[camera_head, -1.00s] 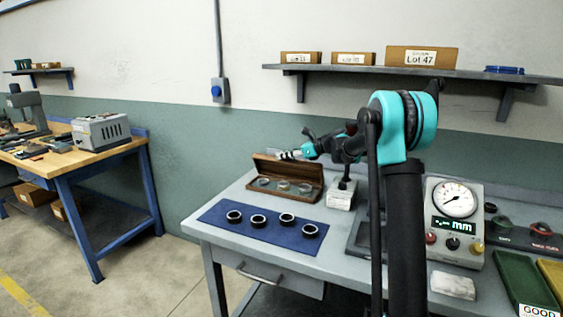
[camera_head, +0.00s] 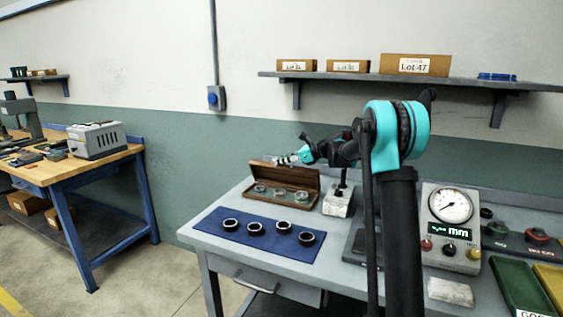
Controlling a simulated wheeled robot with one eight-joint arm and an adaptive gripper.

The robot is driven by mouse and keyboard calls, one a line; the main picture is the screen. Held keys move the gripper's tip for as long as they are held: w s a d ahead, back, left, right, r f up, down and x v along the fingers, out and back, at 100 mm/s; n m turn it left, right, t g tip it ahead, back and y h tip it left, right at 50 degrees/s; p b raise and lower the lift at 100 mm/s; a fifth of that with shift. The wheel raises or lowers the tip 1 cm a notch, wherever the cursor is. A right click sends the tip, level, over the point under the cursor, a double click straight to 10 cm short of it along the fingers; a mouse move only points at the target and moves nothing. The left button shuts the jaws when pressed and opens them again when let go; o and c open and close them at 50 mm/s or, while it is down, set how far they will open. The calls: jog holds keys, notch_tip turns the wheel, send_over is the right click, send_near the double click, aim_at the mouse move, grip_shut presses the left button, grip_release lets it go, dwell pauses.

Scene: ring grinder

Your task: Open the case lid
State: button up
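The wooden case (camera_head: 268,203) stands on the grey workbench, behind the blue mat. Its lid (camera_head: 311,180) is raised and leans back, and several round glass-like pieces show inside. My gripper (camera_head: 279,161) is at the upper edge of the lid, near its left half. It looks to be touching or just above that edge, but I cannot tell which. The fingers are too small to show whether they are open or shut.
Several dark rings (camera_head: 255,228) lie on the blue mat (camera_head: 215,231) in front of the case. A small block stand (camera_head: 337,203) is close to its right. A dial gauge (camera_head: 450,207) and a green tray (camera_head: 520,285) are farther right. A shelf (camera_head: 400,75) hangs above.

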jog(key=shift+r, duration=0.15)
notch_tip(320, 180, up, 10)
jog(key=shift+f, duration=0.15)
dwell(0.3)
